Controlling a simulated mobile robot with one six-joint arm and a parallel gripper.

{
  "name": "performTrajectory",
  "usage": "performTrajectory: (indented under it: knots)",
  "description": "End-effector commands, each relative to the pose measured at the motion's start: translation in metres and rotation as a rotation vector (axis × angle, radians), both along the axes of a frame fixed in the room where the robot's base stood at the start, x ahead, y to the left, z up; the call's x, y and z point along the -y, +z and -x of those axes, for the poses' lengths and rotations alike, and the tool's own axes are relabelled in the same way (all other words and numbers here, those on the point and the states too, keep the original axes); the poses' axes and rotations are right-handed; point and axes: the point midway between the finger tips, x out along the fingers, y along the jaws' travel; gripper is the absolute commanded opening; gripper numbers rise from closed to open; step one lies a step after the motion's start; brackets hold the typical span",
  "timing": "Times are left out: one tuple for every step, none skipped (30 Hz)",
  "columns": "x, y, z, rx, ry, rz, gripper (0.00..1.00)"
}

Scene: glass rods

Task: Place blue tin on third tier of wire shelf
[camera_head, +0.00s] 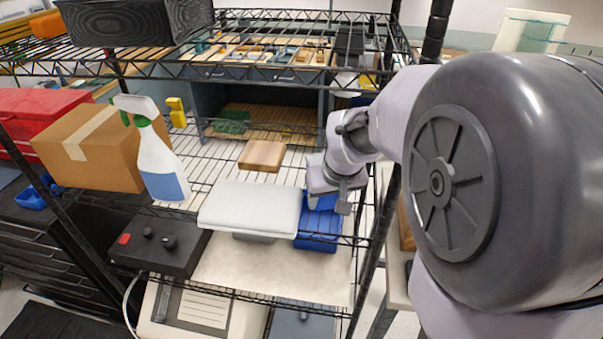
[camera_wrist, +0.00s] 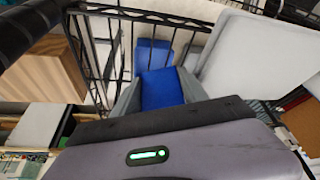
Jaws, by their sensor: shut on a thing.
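The blue tin (camera_wrist: 160,88) is between my gripper's fingers (camera_wrist: 158,95) in the wrist view, and the gripper is shut on it. In the head view my gripper (camera_head: 330,198) is at the right side of the wire shelf (camera_head: 215,155), at the level of a wire tier. A blue patch just below the fingers looks like the tin (camera_head: 322,201), partly hidden by the gripper. A blue bin (camera_head: 316,238) shows directly below and behind it. I cannot tell whether the tin touches the tier or the bin.
A white pad (camera_head: 250,207) lies left of my gripper. A spray bottle (camera_head: 158,150), a cardboard box (camera_head: 98,150) and a wooden block (camera_head: 262,155) stand on the tier. A black shelf post (camera_head: 380,235) is close to my arm. Bare wire shows around the block.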

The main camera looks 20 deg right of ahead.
Motion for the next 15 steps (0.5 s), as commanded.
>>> performTrajectory:
  knots:
    - [0.0001, -0.0022, -0.0002, 0.001, 0.000, 0.000, 0.00]
    - [0.0000, -0.0033, -0.0002, 0.001, 0.000, 0.000, 0.00]
    - [-0.0001, -0.0042, 0.0001, 0.000, 0.000, 0.000, 0.53]
    - [-0.0001, -0.0033, 0.0001, 0.000, 0.000, 0.000, 0.59]
    - [-0.0001, -0.0031, 0.0001, 0.000, 0.000, 0.000, 0.64]
    - [-0.0001, -0.0029, 0.0002, 0.000, 0.000, 0.000, 0.72]
    - [-0.0001, -0.0029, 0.0002, 0.000, 0.000, 0.000, 0.72]
    - [-0.0001, -0.0028, 0.0001, 0.000, 0.000, 0.000, 0.72]
    - [-0.0001, -0.0028, 0.0001, 0.000, 0.000, 0.000, 0.72]
    - [-0.0001, -0.0028, 0.0001, 0.000, 0.000, 0.000, 0.72]
    - [-0.0001, -0.0028, 0.0001, 0.000, 0.000, 0.000, 0.72]
    - [-0.0001, -0.0028, 0.0001, 0.000, 0.000, 0.000, 0.72]
    - [-0.0001, -0.0028, 0.0001, 0.000, 0.000, 0.000, 0.72]
    - [-0.0001, -0.0027, 0.0002, 0.000, 0.000, 0.000, 0.72]
    - [-0.0001, -0.0014, 0.0002, 0.000, 0.000, 0.000, 0.72]
